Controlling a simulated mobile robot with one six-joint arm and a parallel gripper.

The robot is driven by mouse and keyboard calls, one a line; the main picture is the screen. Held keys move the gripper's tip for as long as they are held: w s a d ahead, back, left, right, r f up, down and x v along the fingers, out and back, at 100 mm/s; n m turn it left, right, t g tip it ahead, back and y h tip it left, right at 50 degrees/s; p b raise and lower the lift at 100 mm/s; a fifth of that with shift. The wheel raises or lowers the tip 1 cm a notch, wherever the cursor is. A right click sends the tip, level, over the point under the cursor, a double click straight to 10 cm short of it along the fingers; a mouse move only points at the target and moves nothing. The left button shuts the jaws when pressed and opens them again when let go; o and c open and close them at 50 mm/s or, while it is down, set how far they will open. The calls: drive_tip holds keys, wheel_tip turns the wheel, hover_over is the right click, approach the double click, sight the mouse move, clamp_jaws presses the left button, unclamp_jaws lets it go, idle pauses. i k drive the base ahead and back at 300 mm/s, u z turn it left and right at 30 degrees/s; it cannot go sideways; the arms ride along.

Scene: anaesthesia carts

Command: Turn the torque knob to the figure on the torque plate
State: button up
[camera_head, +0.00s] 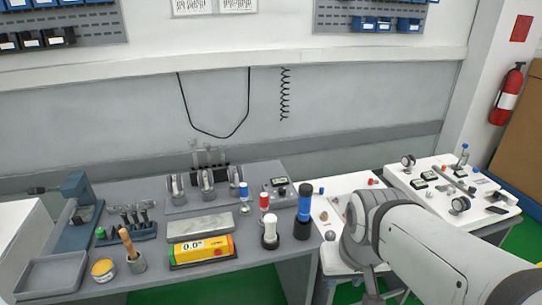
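I cannot tell for certain which part is the torque knob. A small panel with dark knobs (281,190) sits at the back right of the grey bench, too small to read. No plate with a clearly legible torque figure shows. A yellow block with a dark base (203,249) at the bench front bears a marking that looks like "0.0". My arm reaches in from the lower right over the white table. My gripper does not show; the arm's own links may hide it, along with part of that table.
The grey bench (75,287) carries a blue-grey press (77,207), a tray (50,274), a yellow tin (103,270), a grey block (199,227) and a blue-and-black cylinder (304,211). White tables with small devices (408,162) stand at right. A cable (222,137) hangs behind.

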sight(282, 191)
drive_tip(key=z, duration=0.25)
drive_tip(key=i, duration=1.2)
drive_tip(key=z, duration=0.2)
